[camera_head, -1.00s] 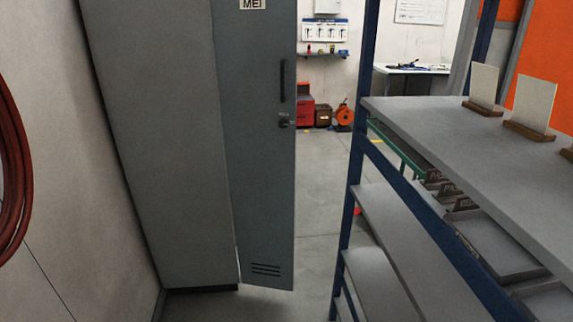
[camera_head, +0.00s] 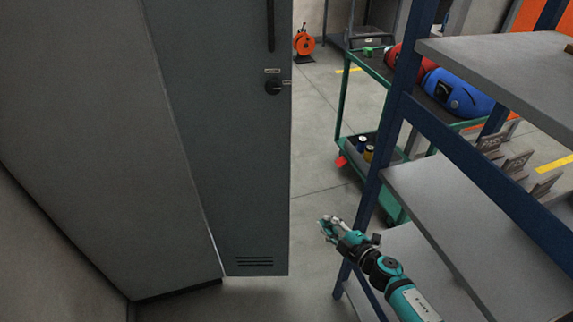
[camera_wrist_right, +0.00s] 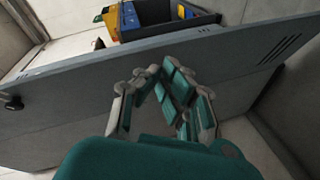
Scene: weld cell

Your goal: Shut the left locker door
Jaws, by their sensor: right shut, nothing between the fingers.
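The left locker door (camera_head: 225,150) is a tall blue-grey panel on the grey locker (camera_head: 95,130). It stands ajar, with a gap showing along its lower left edge. It has a dark handle (camera_head: 270,25), a lock knob (camera_head: 274,87) and vent slots at the bottom. My right gripper (camera_head: 328,222) is shut and empty, to the right of the door's free edge in the head view. In the right wrist view the door (camera_wrist_right: 75,110) spans the picture behind my gripper's fingers (camera_wrist_right: 157,73); I cannot tell whether they touch it. My left gripper is not in view.
A blue-framed shelf rack (camera_head: 430,195) stands close on the right, beside my right arm. Floor (camera_head: 310,150) shows between door and rack. A wall (camera_head: 45,240) is at the left.

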